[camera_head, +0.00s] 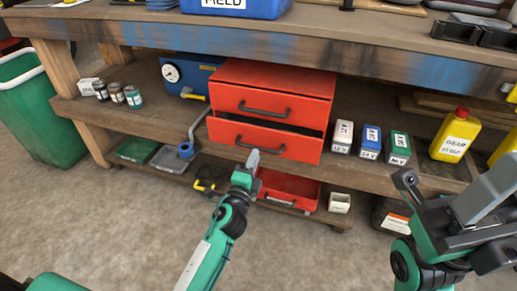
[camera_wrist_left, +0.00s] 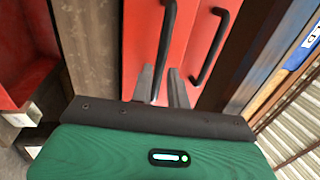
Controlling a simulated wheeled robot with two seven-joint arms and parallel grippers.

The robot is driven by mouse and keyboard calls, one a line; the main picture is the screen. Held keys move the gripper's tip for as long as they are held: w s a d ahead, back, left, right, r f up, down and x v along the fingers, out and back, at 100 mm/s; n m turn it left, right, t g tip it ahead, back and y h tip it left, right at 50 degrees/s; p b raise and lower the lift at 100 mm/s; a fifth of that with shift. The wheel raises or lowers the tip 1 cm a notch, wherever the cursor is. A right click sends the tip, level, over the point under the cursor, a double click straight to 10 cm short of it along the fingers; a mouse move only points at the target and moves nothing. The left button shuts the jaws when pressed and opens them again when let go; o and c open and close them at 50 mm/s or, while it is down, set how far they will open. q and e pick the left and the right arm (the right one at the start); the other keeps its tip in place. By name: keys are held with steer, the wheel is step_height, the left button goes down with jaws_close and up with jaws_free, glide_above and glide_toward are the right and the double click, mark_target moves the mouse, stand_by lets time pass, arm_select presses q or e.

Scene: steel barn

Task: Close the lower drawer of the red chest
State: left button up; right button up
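The red chest (camera_head: 272,82) stands on the bench's lower shelf. Its lower drawer (camera_head: 262,140) sticks out a little, with a dark gap above its front; the upper drawer (camera_head: 267,103) looks closed. My left gripper (camera_head: 252,160) is in front of the lower drawer, near its dark handle (camera_head: 256,146). In the left wrist view its fingers (camera_wrist_left: 163,86) are apart, with one end of the lower handle (camera_wrist_left: 165,45) close to or between them; contact cannot be told. My right gripper (camera_head: 448,185) is at the right, its fingers apparently spread, away from the chest.
A blue tool with a gauge (camera_head: 185,75) is left of the chest. Small boxes (camera_head: 342,136) and a yellow jug (camera_head: 455,135) stand to its right. A red tray (camera_head: 288,190) lies beneath the shelf. A green bin (camera_head: 38,115) is at far left. Floor in front is clear.

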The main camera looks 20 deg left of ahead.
mark_target(258, 147)
arm_select(q)
steer(key=shift+w+r, duration=0.25)
steer(key=shift+w, duration=0.85)
steer(key=shift+w+r, duration=0.2)
steer(key=shift+w, duration=0.9)
steer(key=shift+c, duration=0.5)
steer(key=shift+d, duration=0.1)
jaws_close()
